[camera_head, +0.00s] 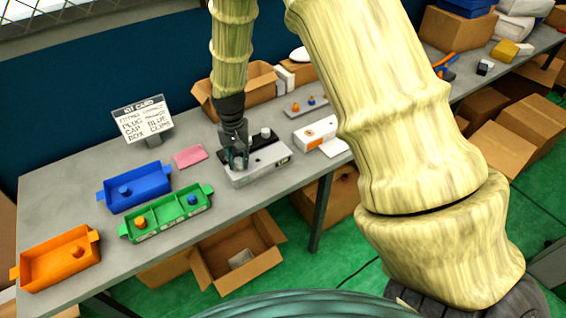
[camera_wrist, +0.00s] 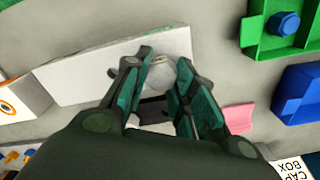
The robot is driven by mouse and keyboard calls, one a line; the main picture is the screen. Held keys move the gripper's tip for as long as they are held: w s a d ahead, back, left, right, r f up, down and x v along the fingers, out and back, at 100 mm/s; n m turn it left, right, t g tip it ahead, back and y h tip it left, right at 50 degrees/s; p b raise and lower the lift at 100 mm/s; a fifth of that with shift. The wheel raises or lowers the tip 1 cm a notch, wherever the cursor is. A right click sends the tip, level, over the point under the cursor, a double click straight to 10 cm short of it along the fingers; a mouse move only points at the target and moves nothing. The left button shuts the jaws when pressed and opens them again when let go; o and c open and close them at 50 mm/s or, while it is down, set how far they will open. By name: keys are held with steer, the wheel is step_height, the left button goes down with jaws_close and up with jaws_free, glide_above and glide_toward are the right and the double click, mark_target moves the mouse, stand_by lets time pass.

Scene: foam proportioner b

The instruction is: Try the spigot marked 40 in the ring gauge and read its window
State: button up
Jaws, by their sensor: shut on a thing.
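My gripper (camera_head: 236,158) points down over the left part of a long light grey block (camera_head: 264,174), which seems to be the ring gauge. In the wrist view my gripper (camera_wrist: 166,68) has its fingers close together at the edge of the block (camera_wrist: 100,72). They are shut on a small grey piece, seemingly a spigot, mostly hidden by the fingers. I cannot tell whether it is in the block or above it. A black piece (camera_head: 268,153) with a pale knob (camera_head: 265,133) stands behind the block. No marking 40 and no window reading are legible.
A pink pad (camera_head: 189,157), blue tray (camera_head: 150,185), green tray (camera_head: 152,232) with orange and blue plugs, and orange tray (camera_head: 57,262) are to the left. A sign (camera_head: 142,118) stands behind. A white box (camera_head: 315,132) and a plug board (camera_head: 305,107) are to the right.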

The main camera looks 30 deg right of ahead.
mark_target(239, 159)
steer(key=o, duration=1)
step_height(239, 159, up, 12)
stand_by(0.3)
